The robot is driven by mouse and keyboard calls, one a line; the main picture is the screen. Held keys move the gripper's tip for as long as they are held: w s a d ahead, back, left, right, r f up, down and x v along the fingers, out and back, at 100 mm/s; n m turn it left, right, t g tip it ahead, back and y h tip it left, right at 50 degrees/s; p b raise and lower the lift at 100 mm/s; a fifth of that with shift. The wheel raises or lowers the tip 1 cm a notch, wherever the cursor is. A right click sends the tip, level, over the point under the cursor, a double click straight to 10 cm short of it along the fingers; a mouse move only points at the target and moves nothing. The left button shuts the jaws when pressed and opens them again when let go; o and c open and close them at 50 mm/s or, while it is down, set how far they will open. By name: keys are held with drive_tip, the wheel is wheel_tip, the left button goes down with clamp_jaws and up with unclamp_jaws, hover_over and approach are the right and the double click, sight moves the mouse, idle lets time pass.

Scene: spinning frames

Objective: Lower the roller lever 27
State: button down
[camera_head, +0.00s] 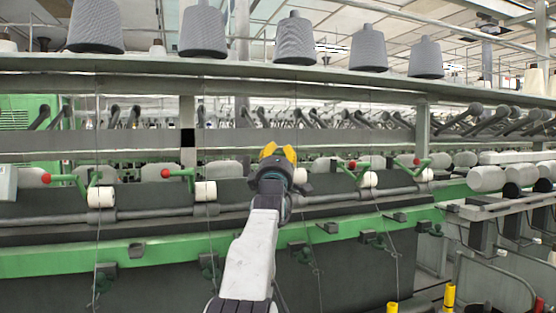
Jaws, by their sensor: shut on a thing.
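My gripper (278,151), with yellow fingertips, is at the middle of the green spinning frame, in front of the row of roller levers. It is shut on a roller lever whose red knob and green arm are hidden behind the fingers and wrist. A white roller (300,176) shows just right of my gripper. Neighbouring green levers with red knobs stand at the left (166,173) and right (352,166). No lever number is readable, so I cannot tell which is 27.
Grey yarn cones (295,40) stand on the long shelf (180,67) above. A grey bar (150,212) runs along the frame, over a green rail (155,249). Thin yarns hang down in front. Yellow posts (449,297) stand at the lower right.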

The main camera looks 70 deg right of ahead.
drive_tip(key=f+b, duration=0.2)
drive_tip(key=f, duration=0.1)
drive_tip(key=f+b, duration=0.1)
drive_tip(key=b, duration=0.1)
drive_tip(key=shift+s+a+f, duration=0.2)
drive_tip(key=shift+a+f, duration=0.05)
drive_tip(key=shift+a, duration=0.15)
drive_tip(key=shift+f, duration=0.15)
drive_tip(key=c, duration=1.3)
unclamp_jaws()
drive_tip(key=shift+w+a, duration=0.1)
drive_tip(key=shift+w, duration=0.1)
drive_tip(key=shift+c, duration=0.2)
drive_tip(key=shift+o, duration=1.4)
drive_tip(key=shift+s, duration=0.1)
drive_tip(key=shift+s, duration=0.1)
